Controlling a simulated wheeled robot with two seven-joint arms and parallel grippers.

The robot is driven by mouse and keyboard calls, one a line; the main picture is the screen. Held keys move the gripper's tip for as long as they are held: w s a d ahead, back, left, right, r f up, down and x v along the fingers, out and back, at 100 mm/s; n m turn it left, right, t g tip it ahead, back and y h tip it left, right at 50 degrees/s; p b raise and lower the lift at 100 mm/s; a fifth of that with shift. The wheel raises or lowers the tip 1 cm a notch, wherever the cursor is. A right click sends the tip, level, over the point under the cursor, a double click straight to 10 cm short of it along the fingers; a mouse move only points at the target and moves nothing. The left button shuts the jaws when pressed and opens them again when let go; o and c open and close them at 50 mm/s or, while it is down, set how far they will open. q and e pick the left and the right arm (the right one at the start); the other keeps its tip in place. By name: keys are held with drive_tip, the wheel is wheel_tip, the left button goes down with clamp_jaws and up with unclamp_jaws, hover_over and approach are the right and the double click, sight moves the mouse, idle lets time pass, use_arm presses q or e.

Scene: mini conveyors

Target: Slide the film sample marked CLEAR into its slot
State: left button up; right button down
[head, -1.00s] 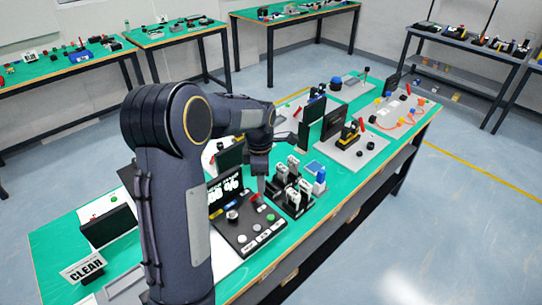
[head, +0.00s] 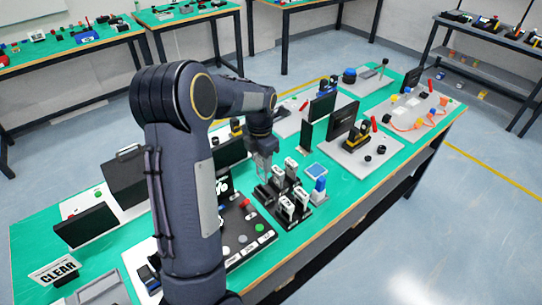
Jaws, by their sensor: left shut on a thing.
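My left gripper (head: 265,165) is at the back left of a black rack (head: 268,197) that holds several white-topped pieces (head: 291,168). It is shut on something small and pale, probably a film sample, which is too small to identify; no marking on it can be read. A white card reading CLEAR (head: 58,272) stands tilted on a dark foot at the front left of the bench. I cannot tell which slot belongs to it. My right gripper is not in view.
A black control panel (head: 246,222) with buttons lies left of the rack, partly behind my left arm. A blue-and-white device (head: 317,180) stands just right of the rack. Dark screens (head: 341,118) stand farther back. Green bench top (head: 345,205) is free toward the right edge.

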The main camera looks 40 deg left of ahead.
use_arm(q)
drive_tip(key=shift+w+f, duration=0.4)
drive_tip(key=shift+f, duration=0.2)
drive_tip(key=shift+s+r, duration=0.1)
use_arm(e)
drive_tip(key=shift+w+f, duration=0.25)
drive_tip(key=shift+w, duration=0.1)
